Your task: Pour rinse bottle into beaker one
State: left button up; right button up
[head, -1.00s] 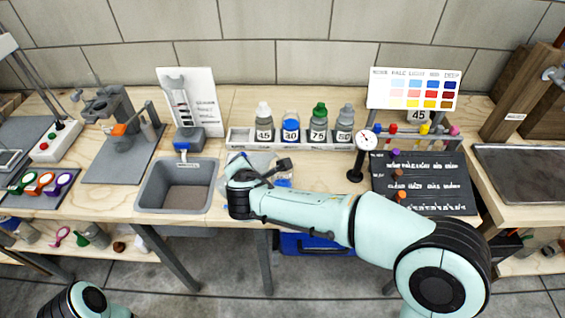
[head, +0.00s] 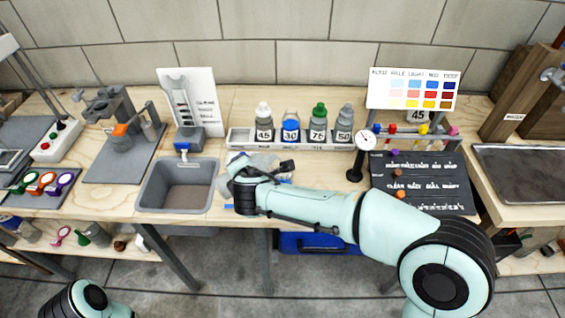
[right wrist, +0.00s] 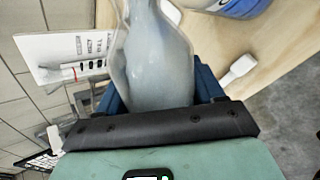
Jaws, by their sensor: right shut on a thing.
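My right gripper (right wrist: 158,92) is shut on a translucent grey bottle (right wrist: 156,58), which stands up between its blue fingers in the right wrist view. In the head view the right gripper (head: 262,162) is over the bench, right of the sink and in front of the bottle rack; my wrist partly hides it and the bottle. A round container with a blue band (right wrist: 235,7) is cut off at the top of the right wrist view, apart from the bottle. I cannot tell whether it is beaker one. My left gripper is out of view.
A rack (head: 250,139) holds several labelled bottles at the back. A grey sink (head: 178,205) lies left of my right gripper. A round dial on a stand (head: 355,174) and a dark board (head: 425,185) are to the right. Some bare bench lies between.

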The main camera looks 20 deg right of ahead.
jog(key=shift+d+r+m+y+p, duration=0.25)
jog(key=shift+r+m+y+p, duration=0.2)
jog(key=shift+r+p, duration=0.2)
dwell(1.0)
jog(key=shift+r+m+g+y+p, duration=0.3)
jog(key=shift+r+y+p, duration=0.2)
jog(key=shift+y+p, duration=0.2)
dwell(1.9)
